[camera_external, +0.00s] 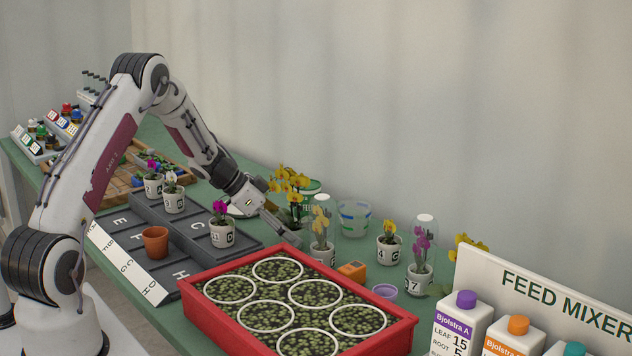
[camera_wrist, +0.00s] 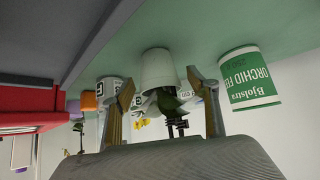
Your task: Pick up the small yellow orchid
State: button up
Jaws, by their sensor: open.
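Several yellow orchids show in the external view. A small one in a white lettered pot (camera_external: 388,248) stands uncovered right of centre. A paler one (camera_external: 320,222) is under a clear dome, and a taller, fuller one (camera_external: 291,182) stands behind my gripper. My gripper (camera_external: 272,228) is open, low over the table, just left of the domed orchid. In the wrist view, which is upside down, a white pot (camera_wrist: 159,70) shows between my open fingers (camera_wrist: 160,90); I cannot tell whether they touch it. Its plant is mostly hidden. Yellow blooms (camera_wrist: 143,122) show beyond.
An orchid feed can (camera_wrist: 250,80) stands close beside one finger. A red-framed tray (camera_external: 405,333) fills the front. A domed purple orchid (camera_external: 421,245), an orange block (camera_external: 352,270) and a purple cup (camera_external: 385,292) stand nearby. Dark lettered racks (camera_external: 185,238) lie left.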

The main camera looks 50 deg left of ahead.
jog(key=c, duration=1.5)
jog(key=shift+o, duration=0.2)
jog(key=shift+r, duration=5)
